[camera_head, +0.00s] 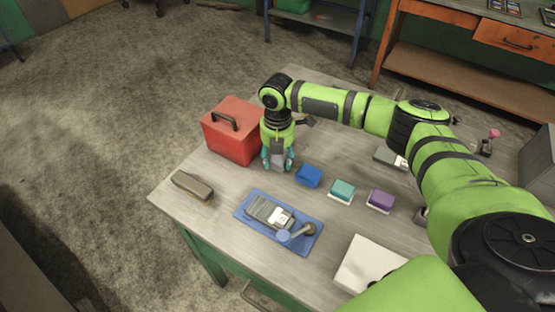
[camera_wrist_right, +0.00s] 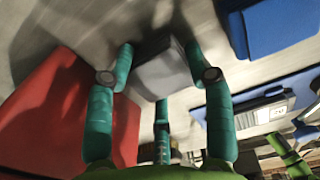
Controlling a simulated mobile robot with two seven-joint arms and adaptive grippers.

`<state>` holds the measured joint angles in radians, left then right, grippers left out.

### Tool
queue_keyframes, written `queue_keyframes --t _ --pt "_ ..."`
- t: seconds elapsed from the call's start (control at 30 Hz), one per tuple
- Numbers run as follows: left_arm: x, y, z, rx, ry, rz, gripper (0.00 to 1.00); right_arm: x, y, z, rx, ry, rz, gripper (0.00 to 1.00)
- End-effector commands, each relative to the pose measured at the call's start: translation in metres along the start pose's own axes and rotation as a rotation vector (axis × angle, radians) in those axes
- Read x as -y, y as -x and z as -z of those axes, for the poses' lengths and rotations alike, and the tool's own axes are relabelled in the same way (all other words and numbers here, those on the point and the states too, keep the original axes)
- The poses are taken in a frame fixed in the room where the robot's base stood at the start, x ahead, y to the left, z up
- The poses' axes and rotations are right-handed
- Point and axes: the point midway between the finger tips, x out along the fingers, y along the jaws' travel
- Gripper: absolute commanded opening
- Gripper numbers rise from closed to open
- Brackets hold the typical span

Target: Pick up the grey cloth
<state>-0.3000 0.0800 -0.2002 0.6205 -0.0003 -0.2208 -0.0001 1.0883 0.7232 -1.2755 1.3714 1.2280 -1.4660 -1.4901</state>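The grey cloth (camera_head: 278,149) shows as a small grey block between the fingers of my right gripper (camera_head: 278,165), beside the red box. In the right wrist view the grey cloth (camera_wrist_right: 160,72) lies between the teal fingertips of my right gripper (camera_wrist_right: 158,55), with a fingertip against each side. The gripper looks shut on it. The fingers hide part of the cloth, and I cannot tell whether it is clear of the table. My left gripper is not in view.
A red box (camera_head: 231,132) stands close left of the gripper. Blue (camera_head: 309,175), teal (camera_head: 342,188) and purple (camera_head: 380,199) blocks sit to the right. A blue mat (camera_head: 253,235) carrying devices lies in front, with a brown case (camera_head: 192,185) at left and a white box (camera_head: 365,264) at right.

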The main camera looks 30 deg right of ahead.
Motion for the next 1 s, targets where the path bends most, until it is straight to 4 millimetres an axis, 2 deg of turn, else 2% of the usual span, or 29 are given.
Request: queue_keyframes --t 0.47,0.57,0.73,1.0 --pt "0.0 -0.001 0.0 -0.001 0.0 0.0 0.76 0.0 0.003 0.0 0.0 0.0 0.0 0.21" --pt "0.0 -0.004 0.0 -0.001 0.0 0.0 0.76 -0.001 0.011 0.0 0.0 0.0 -0.003 0.21" --pt "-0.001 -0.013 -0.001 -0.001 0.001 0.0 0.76 -0.001 0.038 -0.001 0.001 0.0 -0.005 0.21" --pt "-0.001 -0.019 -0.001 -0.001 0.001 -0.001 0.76 0.045 0.067 0.011 0.002 0.0 -0.001 0.2"
